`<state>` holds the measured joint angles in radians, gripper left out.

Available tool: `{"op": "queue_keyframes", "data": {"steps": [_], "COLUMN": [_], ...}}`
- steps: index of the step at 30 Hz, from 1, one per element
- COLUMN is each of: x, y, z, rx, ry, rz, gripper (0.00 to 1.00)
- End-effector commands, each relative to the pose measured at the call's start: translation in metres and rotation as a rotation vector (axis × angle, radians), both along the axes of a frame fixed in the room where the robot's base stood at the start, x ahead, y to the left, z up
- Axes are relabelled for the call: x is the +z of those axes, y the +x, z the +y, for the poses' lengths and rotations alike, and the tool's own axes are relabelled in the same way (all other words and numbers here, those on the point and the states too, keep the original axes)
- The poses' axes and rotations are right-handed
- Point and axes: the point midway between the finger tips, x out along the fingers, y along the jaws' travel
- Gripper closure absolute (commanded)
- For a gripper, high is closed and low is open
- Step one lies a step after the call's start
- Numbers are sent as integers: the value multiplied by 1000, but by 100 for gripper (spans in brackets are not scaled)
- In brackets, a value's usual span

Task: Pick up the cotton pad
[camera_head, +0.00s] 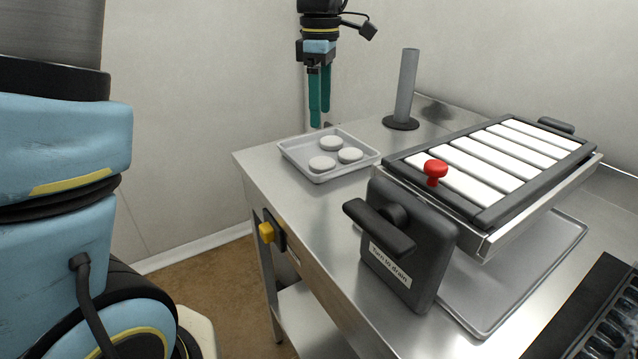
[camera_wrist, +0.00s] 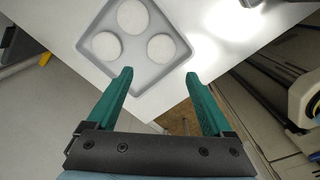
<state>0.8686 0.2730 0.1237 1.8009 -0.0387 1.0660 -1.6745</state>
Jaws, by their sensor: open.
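Three round white cotton pads lie in a shallow grey tray (camera_head: 318,179) at the table's far left corner. In the head view they are a back pad (camera_head: 331,143), a left pad (camera_head: 321,163) and a right pad (camera_head: 350,155). My gripper (camera_head: 320,125) points down above the tray's back side, with green fingers apart and nothing between them. In the wrist view the pads (camera_wrist: 107,46), (camera_wrist: 133,16) and (camera_wrist: 161,48) lie beyond the fingertips of my gripper (camera_wrist: 158,72). The fingers touch no pad.
A grey upright post (camera_head: 407,85) on a dark base stands behind the tray. A rack of white bars (camera_head: 490,165) with a red knob (camera_head: 435,170) and a dark handled block (camera_head: 405,245) stand to the right. A yellow knob (camera_head: 266,232) is on the table's front side.

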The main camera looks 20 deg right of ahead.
Motion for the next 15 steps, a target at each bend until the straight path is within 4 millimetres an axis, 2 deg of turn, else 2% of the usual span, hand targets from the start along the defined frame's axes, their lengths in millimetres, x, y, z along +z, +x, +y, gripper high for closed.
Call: {"op": "queue_keyframes", "data": {"steps": [3,12,15], "x": [-6,-47,-54], "y": [-4,-4,-4], "z": [-9,-8,-8], "rx": [31,35,35], "ry": [5,6,4], "rz": [4,5,3], "gripper": [15,15,15]}}
